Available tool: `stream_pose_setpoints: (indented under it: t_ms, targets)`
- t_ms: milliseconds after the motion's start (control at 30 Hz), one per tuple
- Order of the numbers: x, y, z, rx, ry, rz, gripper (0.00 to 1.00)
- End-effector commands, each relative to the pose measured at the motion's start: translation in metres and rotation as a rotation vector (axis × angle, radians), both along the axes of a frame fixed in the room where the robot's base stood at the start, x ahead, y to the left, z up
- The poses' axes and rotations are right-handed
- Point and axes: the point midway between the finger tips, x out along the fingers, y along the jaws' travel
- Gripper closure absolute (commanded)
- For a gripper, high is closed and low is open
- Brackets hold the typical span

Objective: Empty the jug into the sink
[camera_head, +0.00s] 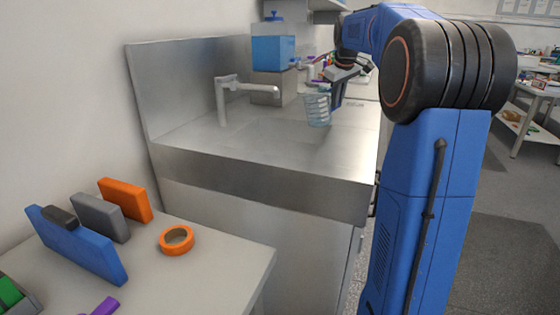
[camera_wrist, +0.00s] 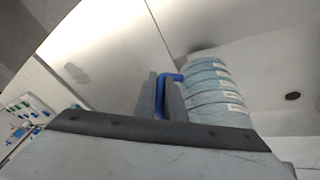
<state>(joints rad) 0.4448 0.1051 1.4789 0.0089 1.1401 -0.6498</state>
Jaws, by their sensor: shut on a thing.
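The jug (camera_head: 317,109) is clear and bluish, with horizontal bands. In the head view it hangs over the steel counter, to the right of the tap. My gripper (camera_head: 341,88) is beside it on the right. In the wrist view the gripper's fingers (camera_wrist: 162,98) are closed on the jug's blue handle, and the banded jug body (camera_wrist: 213,92) shows to the right of them. The sink basin is seen in the wrist view with its dark drain (camera_wrist: 292,96), right of the jug. I cannot tell whether the jug holds liquid.
A grey tap (camera_head: 245,88) stands on the steel counter (camera_head: 200,145), left of the jug. A blue-topped container (camera_head: 273,52) stands behind. A near table (camera_head: 215,262) holds orange tape (camera_head: 177,240) and several upright blocks.

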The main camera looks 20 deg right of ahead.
Motion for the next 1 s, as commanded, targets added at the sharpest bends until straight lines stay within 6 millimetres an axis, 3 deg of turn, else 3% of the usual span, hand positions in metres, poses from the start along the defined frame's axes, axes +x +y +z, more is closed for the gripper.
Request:
stream_pose_setpoints:
  t_ms: [567,1000]
  targets:
    - [0.000,-0.015,-0.011,0.239,-0.010,-0.001,1.00]
    - [0.000,-0.015,0.036,0.246,-0.012,0.000,1.00]
